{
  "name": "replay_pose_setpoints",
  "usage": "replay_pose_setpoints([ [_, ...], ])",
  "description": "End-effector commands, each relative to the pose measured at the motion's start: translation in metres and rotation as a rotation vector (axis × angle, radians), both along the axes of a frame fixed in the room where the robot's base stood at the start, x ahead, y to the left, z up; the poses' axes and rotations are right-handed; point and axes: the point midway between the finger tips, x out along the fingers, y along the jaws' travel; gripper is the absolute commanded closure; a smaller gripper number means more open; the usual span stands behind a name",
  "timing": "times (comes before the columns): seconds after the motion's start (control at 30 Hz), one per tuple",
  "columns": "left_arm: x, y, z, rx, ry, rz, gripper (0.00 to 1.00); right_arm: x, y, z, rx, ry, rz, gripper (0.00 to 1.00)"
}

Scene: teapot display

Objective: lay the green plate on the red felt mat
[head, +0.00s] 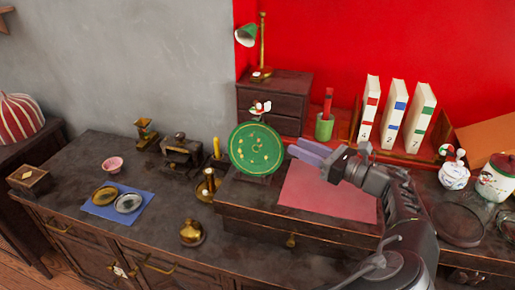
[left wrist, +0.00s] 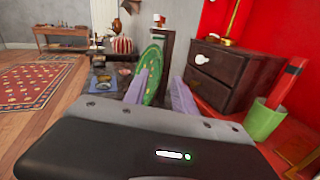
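The green plate (head: 256,158) with gold marks stands upright, its face to the front, at the left end of the raised dresser top. It shows edge-on in the left wrist view (left wrist: 150,72), against a dark upright support. The red felt mat (head: 325,200) lies flat and bare to the right of the plate. My left gripper (head: 294,147) is above the mat's back edge, its fingers pointing left at the plate's right rim. In the left wrist view its purple fingers (left wrist: 160,84) are apart, with the plate seen between them. No contact shows. My right gripper is not in view.
A dark drawer box (head: 273,103) stands behind the plate. A green cup (head: 324,127) and upright books (head: 392,115) are behind my left gripper. A candle holder (head: 207,186) is left of the plate. Jars (head: 497,178) stand at the right.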

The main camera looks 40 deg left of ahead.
Motion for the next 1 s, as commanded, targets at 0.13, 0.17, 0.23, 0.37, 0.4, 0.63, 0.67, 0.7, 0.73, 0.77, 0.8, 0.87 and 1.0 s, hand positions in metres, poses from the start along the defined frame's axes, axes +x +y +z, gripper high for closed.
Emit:
replay_pose_setpoints([
  [0.13,0.0,0.016,0.0,0.0,0.001,0.004,0.68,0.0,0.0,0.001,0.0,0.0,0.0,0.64],
  [0.17,0.0,0.019,0.0,0.0,0.001,0.004,0.68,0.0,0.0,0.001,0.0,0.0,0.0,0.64],
  [0.23,0.0,0.023,0.0,0.0,0.0,0.002,0.68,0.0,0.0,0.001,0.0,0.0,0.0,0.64],
  [0.37,0.0,0.023,0.0,-0.001,0.0,0.001,0.68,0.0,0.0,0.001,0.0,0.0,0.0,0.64],
  [0.4,0.0,0.023,0.0,-0.001,0.0,0.001,0.68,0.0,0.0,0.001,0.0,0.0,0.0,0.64],
  [0.63,0.0,0.032,-0.001,0.0,0.001,0.004,0.68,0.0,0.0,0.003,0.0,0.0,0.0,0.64],
  [0.67,0.001,0.035,-0.001,0.0,0.002,0.004,0.68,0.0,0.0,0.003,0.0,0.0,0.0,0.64],
  [0.7,0.001,0.041,-0.001,0.001,0.002,0.005,0.68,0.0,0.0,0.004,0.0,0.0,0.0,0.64],
  [0.73,0.001,0.046,-0.002,0.002,0.002,0.006,0.68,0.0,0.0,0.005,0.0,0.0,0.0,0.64],
  [0.77,0.001,0.05,-0.002,0.001,0.002,0.005,0.68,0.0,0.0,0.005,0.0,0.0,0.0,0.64],
  [0.8,0.002,0.056,-0.002,0.002,0.002,0.005,0.68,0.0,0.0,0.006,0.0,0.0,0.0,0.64],
  [0.87,0.002,0.065,-0.002,0.001,0.001,0.005,0.68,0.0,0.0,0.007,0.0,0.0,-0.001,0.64],
  [1.0,0.003,0.075,-0.003,0.0,0.001,0.002,0.68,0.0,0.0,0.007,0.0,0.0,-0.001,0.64],
])
